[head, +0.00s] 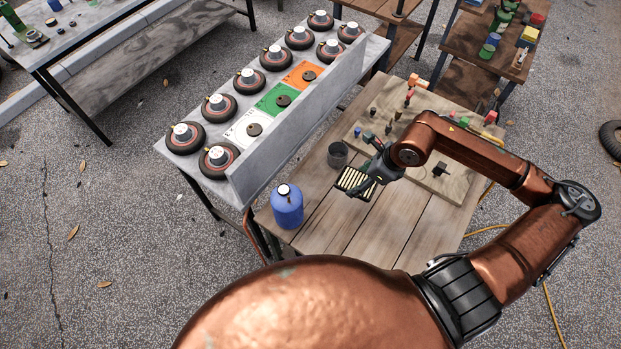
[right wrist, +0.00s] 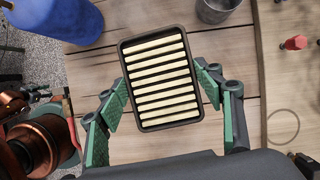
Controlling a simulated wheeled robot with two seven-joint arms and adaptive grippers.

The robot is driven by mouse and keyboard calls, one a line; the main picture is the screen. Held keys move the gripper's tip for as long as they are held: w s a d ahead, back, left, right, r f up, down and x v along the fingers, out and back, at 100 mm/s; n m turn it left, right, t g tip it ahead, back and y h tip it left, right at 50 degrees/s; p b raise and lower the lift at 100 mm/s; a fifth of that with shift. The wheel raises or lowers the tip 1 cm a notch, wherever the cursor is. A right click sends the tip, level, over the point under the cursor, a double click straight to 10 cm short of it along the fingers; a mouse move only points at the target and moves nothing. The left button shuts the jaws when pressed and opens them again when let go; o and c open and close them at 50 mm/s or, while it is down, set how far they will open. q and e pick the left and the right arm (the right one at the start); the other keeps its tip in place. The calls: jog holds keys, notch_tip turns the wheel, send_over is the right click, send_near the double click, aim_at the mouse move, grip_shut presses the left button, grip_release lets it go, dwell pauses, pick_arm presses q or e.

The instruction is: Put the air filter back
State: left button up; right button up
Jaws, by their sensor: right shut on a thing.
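The air filter is a rectangular panel with a black frame and cream pleats; it shows in the head view (head: 355,181) and in the right wrist view (right wrist: 160,78). My right gripper (head: 371,176) is shut on it. In the right wrist view the green-padded fingers (right wrist: 163,92) grip its two long sides. The filter is over the wooden plank table (head: 330,235); its exact height is hard to tell. A pale board (head: 415,183) on the table carries small coloured fittings and a small black block (head: 440,170). My left gripper is out of view.
A blue tank (head: 287,208) stands at the table's front left corner. A grey cup (head: 338,156) stands behind the filter. A grey bench (head: 200,170) with several wheels and white, green and orange panels lies to the left. The front planks are mostly clear.

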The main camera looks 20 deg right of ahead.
jog(key=shift+w+d+r+m+h, duration=0.2)
jog(key=shift+w+r+m+h, duration=0.15)
jog(key=shift+m, duration=0.25)
jog(key=shift+w+a+f, duration=0.1)
jog(key=shift+w+a, duration=0.05)
jog(key=shift+w, duration=0.1)
send_near(313, 184)
jog(key=shift+w+a+f+b, duration=0.15)
jog(key=shift+w+f+b, duration=0.25)
jog(key=shift+w+b, duration=0.15)
jog(key=shift+w+a+f, duration=0.3)
jog(key=shift+w+f, duration=0.05)
jog(key=shift+f, duration=0.25)
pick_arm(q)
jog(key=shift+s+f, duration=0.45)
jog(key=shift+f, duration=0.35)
pick_arm(e)
jog(key=shift+w+f, duration=0.15)
jog(key=shift+f, duration=1.6)
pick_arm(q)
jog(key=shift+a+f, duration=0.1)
pick_arm(e)
jog(key=shift+a+f, duration=0.1)
jog(key=o, duration=1.3)
